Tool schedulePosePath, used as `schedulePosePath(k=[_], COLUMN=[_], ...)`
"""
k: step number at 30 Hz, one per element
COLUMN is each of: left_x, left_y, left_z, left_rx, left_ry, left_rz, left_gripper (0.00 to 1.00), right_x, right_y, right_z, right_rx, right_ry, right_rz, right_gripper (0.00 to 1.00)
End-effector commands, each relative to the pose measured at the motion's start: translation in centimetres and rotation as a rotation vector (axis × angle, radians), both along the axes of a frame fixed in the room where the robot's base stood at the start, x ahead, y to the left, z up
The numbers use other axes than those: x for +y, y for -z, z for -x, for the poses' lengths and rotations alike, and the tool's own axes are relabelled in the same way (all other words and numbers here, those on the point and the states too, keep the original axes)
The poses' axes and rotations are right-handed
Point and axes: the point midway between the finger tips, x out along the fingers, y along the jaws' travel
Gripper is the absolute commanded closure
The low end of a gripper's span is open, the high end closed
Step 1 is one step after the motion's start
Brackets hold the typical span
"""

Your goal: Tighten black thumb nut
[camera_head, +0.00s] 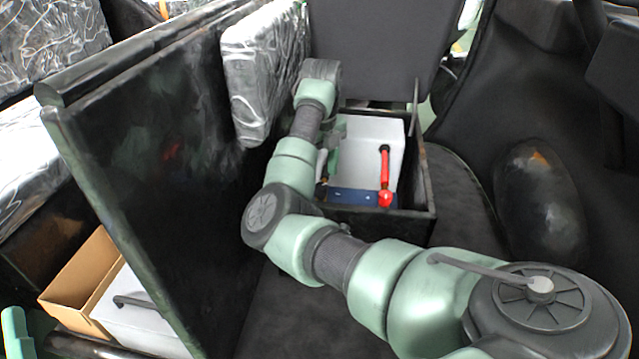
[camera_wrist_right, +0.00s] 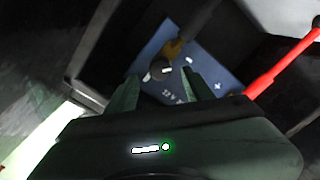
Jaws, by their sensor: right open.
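The black thumb nut (camera_wrist_right: 158,70) is a small dark round knob beside a brass-coloured terminal (camera_wrist_right: 175,48) in the right wrist view. Both are over the blue battery top (camera_wrist_right: 207,78), which also shows in the head view (camera_head: 352,196). My right gripper (camera_wrist_right: 160,90) is open. Its fingertips lie on either side of the knob in the picture, slightly nearer the camera; I cannot tell whether they touch it. In the head view my right gripper (camera_head: 328,152) reaches into the black box, and the nut is hidden there.
A black box (camera_head: 428,190) surrounds the battery with its pale side (camera_head: 372,130). A red cable and terminal (camera_head: 385,172) stand right of my gripper. A tall black panel (camera_head: 150,170) and a wrapped block (camera_head: 258,75) crowd the left side.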

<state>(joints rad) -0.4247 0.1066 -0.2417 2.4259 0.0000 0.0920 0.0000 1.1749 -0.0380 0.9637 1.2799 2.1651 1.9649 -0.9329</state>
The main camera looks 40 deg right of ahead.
Motion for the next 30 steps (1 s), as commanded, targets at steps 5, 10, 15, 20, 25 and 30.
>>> schedulePosePath(k=[5,10,15,20,25,30], left_x=[0.1,0.3,0.3,0.3,0.3,0.3], left_y=[-2.3,-3.7,-4.2,-4.2,-4.1,-4.2], left_z=[1.8,3.0,3.4,3.4,3.4,3.4], left_rx=[-0.158,-0.248,-0.276,-0.275,-0.275,-0.275], left_ry=[0.009,0.013,0.015,0.015,0.015,0.015], left_rz=[0.045,0.072,0.081,0.080,0.080,0.079], left_gripper=[0.57,0.57,0.57,0.57,0.57,0.57], right_x=[-0.1,-0.1,-0.1,-0.1,-0.1,-0.1], right_y=[2.5,3.7,3.9,3.9,3.9,3.9], right_z=[0.0,0.0,0.0,0.0,0.0,0.0], right_rx=[0.001,0.000,0.000,0.000,-0.001,-0.001], right_ry=[0.000,0.001,0.001,0.001,0.001,0.002], right_rz=[0.002,0.002,0.002,0.002,0.002,0.002], right_gripper=[0.48,0.48,0.48,0.48,0.87,1.00])
